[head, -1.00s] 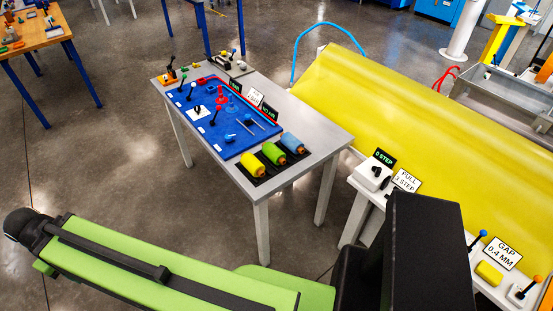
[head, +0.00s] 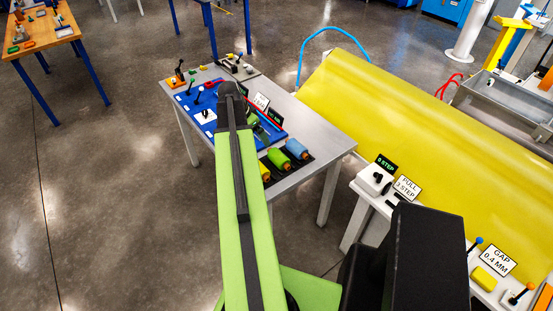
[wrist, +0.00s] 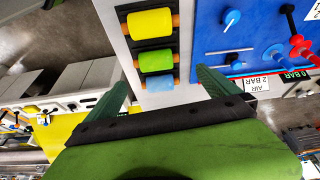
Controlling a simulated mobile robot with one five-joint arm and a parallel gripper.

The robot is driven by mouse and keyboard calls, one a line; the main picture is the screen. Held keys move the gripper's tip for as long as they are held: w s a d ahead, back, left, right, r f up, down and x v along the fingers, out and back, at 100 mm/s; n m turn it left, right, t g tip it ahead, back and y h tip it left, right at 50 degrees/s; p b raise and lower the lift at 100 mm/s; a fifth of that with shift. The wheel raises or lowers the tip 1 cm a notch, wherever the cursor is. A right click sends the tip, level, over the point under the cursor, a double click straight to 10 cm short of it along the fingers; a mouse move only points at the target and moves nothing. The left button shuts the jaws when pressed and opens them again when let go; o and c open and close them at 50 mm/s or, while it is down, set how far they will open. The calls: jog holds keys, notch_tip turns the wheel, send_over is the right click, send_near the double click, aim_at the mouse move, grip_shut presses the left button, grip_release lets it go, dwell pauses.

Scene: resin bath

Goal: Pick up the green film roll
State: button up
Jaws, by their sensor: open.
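The green film roll (head: 279,160) lies on a black mat on the grey table, between the blue film roll (head: 297,149) and the yellow film roll (head: 265,172), which is partly hidden behind my arm. In the wrist view the green roll (wrist: 155,61) sits in the middle of the row, with the yellow roll (wrist: 150,23) above it and the blue roll (wrist: 160,84) below. My gripper (wrist: 165,85) is open and empty, its two green fingers spread wide on either side of the mat's lower end.
A blue panel (wrist: 255,30) with knobs and red fittings lies beside the rolls. Signs stand along its edge, including an AIR 2 BAR sign (wrist: 256,84). A large yellow sheet (head: 400,120) slopes beside the table (head: 320,125). A white control bench (head: 352,222) stands at the right.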

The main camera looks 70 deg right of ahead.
jog(key=s+d+m, duration=0.1)
jog(key=s+d, duration=0.1)
jog(key=s, duration=0.1)
jog(key=b, duration=1.2)
send_over(277, 154)
jog(key=a, duration=0.2)
jog(key=f, duration=0.7)
jog(key=w+f, duration=0.1)
jog(key=f, duration=0.3)
jog(key=shift+a+f, duration=0.15)
jog(key=shift+a, duration=0.05)
jog(key=shift+s, duration=0.1)
jog(key=b+x, duration=0.4)
jog(key=x, duration=0.1)
jog(key=shift+f+b, duration=0.2)
jog(key=shift+b, duration=0.1)
jog(key=shift+r, duration=0.25)
jog(key=c, duration=1.5)
jog(key=shift+o, duration=0.2)
